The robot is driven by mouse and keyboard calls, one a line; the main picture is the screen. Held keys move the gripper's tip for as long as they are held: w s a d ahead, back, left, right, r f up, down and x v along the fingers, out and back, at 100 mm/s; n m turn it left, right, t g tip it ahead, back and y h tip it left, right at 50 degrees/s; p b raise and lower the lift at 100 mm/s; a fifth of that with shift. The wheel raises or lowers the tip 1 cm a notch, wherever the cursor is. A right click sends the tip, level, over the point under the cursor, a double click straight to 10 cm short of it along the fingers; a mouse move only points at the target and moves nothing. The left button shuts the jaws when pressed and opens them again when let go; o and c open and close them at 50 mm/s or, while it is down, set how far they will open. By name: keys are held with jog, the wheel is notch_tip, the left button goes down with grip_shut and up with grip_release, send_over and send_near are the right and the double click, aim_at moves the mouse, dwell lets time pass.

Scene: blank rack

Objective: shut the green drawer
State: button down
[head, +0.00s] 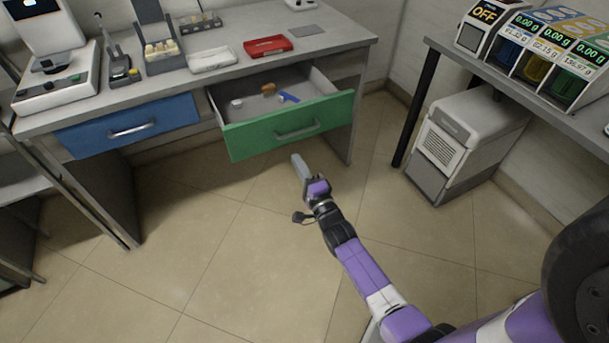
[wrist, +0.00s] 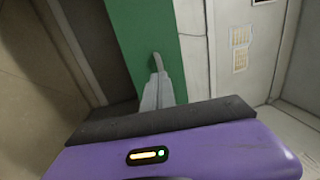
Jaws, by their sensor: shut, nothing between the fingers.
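The green drawer (head: 245,142) stands pulled out from the desk, in the middle of the head view. Its front has a grey bar handle (head: 298,132). Inside lie a small white item (head: 237,103), a brown item (head: 268,89) and a blue item (head: 289,97). My gripper (head: 297,160) is shut and empty, just below the handle in the head view, in front of the drawer. Its fingers also show in the wrist view (wrist: 157,75), against the green front (wrist: 148,30). I cannot tell whether they touch it.
A blue drawer (head: 90,135) left of the green one looks closed. The desktop (head: 335,45) holds a red tray (head: 268,46), a white tray (head: 212,60) and other items. A grey-white cabinet (head: 460,135) stands under the right table. The tiled floor before the desk is clear.

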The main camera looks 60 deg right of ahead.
jog(key=x, duration=0.6)
jog(key=shift+w+d, duration=0.1)
jog(key=shift+w, duration=0.05)
